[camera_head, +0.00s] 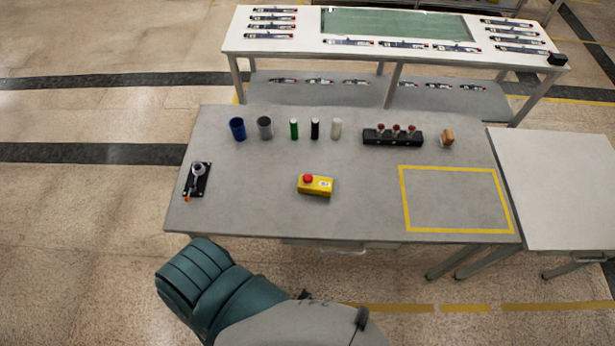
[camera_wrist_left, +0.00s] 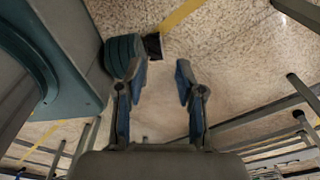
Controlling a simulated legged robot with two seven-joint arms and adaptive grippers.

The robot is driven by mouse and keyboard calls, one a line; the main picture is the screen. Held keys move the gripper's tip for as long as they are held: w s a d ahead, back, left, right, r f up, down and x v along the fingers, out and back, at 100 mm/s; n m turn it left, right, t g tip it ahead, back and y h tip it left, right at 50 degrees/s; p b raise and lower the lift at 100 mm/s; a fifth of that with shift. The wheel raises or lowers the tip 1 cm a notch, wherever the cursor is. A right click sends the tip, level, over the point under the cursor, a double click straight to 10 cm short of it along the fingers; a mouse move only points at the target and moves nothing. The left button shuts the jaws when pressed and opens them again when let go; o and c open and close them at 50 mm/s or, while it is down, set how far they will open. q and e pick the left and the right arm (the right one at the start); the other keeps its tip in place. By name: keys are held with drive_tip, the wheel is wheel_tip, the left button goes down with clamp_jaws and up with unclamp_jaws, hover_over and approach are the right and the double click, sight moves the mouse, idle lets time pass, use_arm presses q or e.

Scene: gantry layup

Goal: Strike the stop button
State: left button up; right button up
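The stop button is a red mushroom cap (camera_head: 308,178) on a yellow box (camera_head: 318,188). The box sits near the middle of the grey table (camera_head: 250,205) in the head view, with nothing touching it. My left gripper (camera_wrist_left: 160,78) shows in the left wrist view with its two fingers apart and nothing between them. Speckled floor lies beyond the fingers. The left gripper does not show in the head view, and neither does the button in the wrist view. My right gripper is in neither view.
Blue (camera_head: 237,129) and grey (camera_head: 265,128) cups, several small cylinders and a black rack (camera_head: 393,138) stand along the table's back. A black stand (camera_head: 197,180) is at left. A yellow-taped rectangle (camera_head: 455,230) at right is empty. The table's front edge is clear.

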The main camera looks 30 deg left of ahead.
use_arm(q)
clamp_jaws()
idle(1.0)
